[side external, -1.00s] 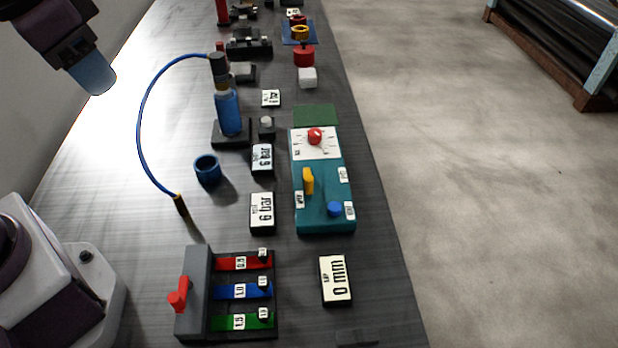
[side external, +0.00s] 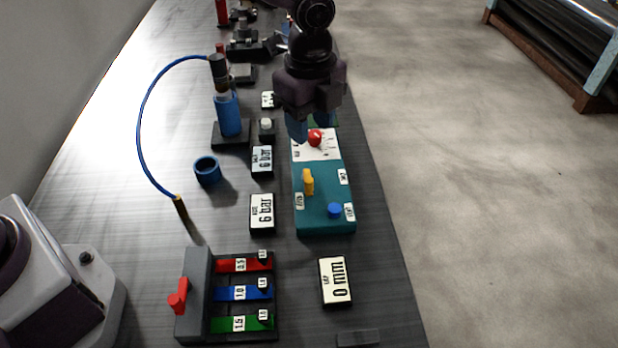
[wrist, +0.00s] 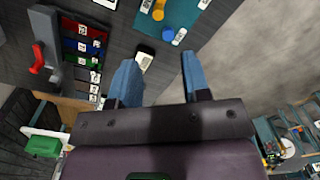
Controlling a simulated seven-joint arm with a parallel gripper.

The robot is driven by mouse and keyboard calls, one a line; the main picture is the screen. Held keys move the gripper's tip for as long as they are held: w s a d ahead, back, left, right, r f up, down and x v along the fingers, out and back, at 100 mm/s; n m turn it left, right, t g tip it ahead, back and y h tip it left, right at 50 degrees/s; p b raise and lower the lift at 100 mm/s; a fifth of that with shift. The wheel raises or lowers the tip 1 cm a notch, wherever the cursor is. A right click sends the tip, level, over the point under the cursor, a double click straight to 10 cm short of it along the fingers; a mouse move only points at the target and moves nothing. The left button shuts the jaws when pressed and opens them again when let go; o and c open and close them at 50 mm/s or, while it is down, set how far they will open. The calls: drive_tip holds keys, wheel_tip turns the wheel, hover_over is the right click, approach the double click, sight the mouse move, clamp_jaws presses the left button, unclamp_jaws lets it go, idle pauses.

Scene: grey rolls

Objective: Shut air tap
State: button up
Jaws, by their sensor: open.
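A teal box (side external: 322,222) lies on the bench, with a yellow lever (side external: 308,182), a blue knob (side external: 334,210) and, on a white dial plate, a red knob (side external: 315,138). Small labels sit by the lever and blue knob; I cannot read them, so which part is the air tap is unclear. The yellow lever (wrist: 158,13) and blue knob (wrist: 168,35) also show at the top of the wrist view. My gripper (side external: 311,130) is open and empty, its blue fingers (wrist: 160,75) apart. It hangs over the box's far end by the red knob, hiding part of it.
A grey block with a red lever (side external: 178,296) and red, blue and green strips stands at the near left. A blue hose (side external: 140,125) arcs beside a blue bottle (side external: 228,115). A blue cup (side external: 207,170) and readout plates stand left of the box.

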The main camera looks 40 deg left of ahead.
sight(309, 180)
drive_tip(key=shift+m, duration=0.3)
wheel_tip(309, 180, down, 13)
drive_tip(key=shift+s+f, duration=0.1)
clamp_jaws()
